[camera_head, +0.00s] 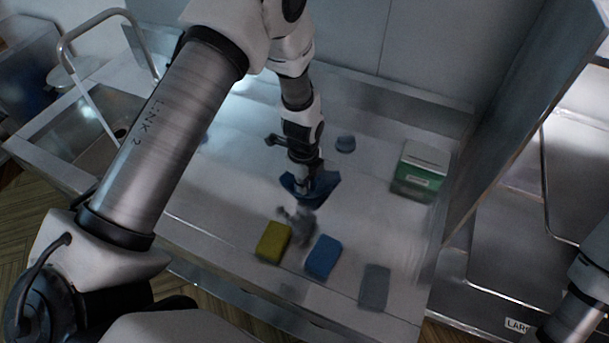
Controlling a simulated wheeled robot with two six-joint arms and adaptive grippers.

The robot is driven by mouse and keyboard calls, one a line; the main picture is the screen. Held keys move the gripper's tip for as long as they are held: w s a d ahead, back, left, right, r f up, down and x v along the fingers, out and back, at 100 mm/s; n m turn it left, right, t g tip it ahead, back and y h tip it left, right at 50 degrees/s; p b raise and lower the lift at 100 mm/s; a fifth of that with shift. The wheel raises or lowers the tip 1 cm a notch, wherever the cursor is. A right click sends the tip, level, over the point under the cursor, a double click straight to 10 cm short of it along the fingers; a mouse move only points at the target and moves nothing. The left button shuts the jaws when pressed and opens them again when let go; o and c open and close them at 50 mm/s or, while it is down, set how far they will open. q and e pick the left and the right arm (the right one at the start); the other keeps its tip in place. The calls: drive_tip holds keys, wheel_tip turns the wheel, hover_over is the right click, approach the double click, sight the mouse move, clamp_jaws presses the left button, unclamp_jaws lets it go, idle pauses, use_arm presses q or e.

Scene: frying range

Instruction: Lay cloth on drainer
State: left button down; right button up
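My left gripper (303,183) points down over the middle of the steel counter. A dark blue cloth (322,189) is bunched around its fingertips and spreads to both sides, and the gripper appears shut on it. The fingertips themselves are mostly hidden by the cloth. The steel drainer surface (215,185) lies left of the gripper, beside the sink (90,132); its exact limits are hard to tell. My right arm shows only at the lower right edge, and its gripper is out of view.
A yellow sponge (273,241), a blue sponge (323,256) and a grey pad (375,287) lie near the front edge. A grey blurred thing (298,222) lies just below the cloth.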

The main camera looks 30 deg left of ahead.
use_arm(q)
drive_tip(key=shift+s+d+f, duration=0.3)
drive_tip(key=shift+s+f, duration=0.25)
drive_tip(key=shift+s, duration=0.1)
drive_tip(key=c, duration=0.9)
unclamp_jaws()
